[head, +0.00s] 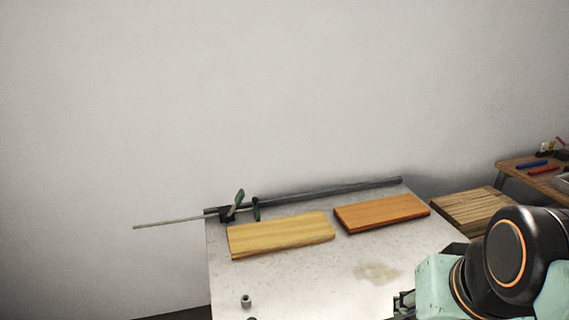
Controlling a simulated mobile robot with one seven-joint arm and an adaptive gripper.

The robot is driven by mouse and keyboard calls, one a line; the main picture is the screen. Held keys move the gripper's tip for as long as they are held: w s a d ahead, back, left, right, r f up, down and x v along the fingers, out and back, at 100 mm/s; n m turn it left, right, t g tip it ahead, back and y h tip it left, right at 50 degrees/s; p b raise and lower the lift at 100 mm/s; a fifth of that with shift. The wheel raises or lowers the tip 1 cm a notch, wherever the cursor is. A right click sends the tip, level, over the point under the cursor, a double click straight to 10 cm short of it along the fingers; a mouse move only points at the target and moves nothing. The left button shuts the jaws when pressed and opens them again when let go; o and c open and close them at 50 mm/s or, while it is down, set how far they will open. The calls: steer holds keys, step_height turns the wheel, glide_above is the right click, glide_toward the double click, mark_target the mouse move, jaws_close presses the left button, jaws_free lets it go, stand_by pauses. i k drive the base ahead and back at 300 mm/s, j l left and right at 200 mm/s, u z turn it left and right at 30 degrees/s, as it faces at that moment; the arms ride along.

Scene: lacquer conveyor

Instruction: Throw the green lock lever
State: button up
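A green lever (239,198) stands tilted up on a dark block (227,213) at the left end of a grey rail (330,191). A second, darker green piece (256,209) stands just right of it by the rail. I cannot tell for sure which green part is the lock lever. A dark piece that appears to be part of my gripper (402,302) shows at the lower right, well apart from the green parts. The rest is hidden or out of frame, so its fingers cannot be made out.
A yellow board (281,235) and an orange-brown board (382,212) lie on the pale table (310,285) in front of the rail. A thin rod (168,222) sticks out left. A small grey cylinder (246,301) stands near the front. A side bench (540,172) holds small items.

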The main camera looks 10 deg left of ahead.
mark_target(238, 198)
steer(key=u, duration=1.3)
steer(key=i, duration=0.1)
